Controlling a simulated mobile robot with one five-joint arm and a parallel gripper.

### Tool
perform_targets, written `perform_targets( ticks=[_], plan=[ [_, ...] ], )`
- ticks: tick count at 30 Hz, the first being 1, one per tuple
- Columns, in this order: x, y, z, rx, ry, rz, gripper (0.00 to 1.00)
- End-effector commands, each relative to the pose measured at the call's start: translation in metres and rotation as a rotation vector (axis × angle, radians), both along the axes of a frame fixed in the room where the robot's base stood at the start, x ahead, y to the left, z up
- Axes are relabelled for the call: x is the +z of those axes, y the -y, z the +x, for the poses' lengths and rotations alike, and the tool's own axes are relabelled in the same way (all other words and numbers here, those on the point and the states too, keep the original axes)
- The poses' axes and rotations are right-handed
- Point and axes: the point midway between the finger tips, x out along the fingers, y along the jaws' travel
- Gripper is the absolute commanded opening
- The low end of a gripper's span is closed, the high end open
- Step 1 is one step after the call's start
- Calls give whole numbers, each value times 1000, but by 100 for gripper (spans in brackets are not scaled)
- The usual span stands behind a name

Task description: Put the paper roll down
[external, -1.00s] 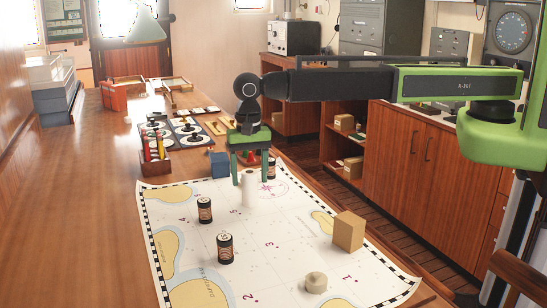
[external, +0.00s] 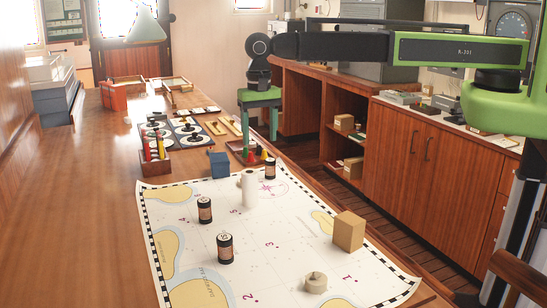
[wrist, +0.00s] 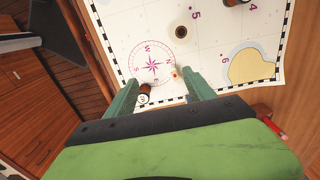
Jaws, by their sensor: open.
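The white paper roll (external: 249,188) stands upright on the chart (external: 280,235), near its far edge, with nothing holding it. In the wrist view the roll (wrist: 181,32) shows end-on beyond the fingertips. My gripper (external: 259,138) is raised above and behind the roll, over the far right part of the table. Its green fingers (wrist: 158,88) point down, spread apart and empty in the wrist view. A dark bottle (wrist: 144,91) shows near the left finger there, below the gripper; I cannot tell the gap.
Dark labelled bottles (external: 225,248) and (external: 205,210) stand on the chart, with a cardboard box (external: 348,231) and a beige ring-shaped object (external: 316,283). A blue box (external: 219,164) and a tray of pegs (external: 247,152) lie beyond. The left tabletop is clear.

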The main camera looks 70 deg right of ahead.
Motion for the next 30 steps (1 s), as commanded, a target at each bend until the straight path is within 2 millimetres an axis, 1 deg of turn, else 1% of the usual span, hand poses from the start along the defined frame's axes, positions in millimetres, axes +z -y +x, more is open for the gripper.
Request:
perform_targets(
  ticks=[1,2,3,5,6,9,10,12,15,23,26,29,30],
  plan=[
    [0,58,-15,64,-1,-1,63],
    [0,91,-21,125,-1,-1,63],
    [0,135,-33,213,-1,-1,63],
    [1,195,-53,345,-2,-1,63],
    [1,229,-68,430,-1,0,63],
    [1,294,-102,609,-2,1,63],
    [1,308,-110,653,-2,0,63],
    [1,330,-124,731,-2,0,63],
    [1,344,-133,789,-2,0,63],
    [1,344,-131,801,-2,0,63],
    [-10,344,-131,800,-2,0,63],
    [-38,344,-131,800,-2,0,63],
    [-52,344,-131,800,-2,0,63]
  ],
)
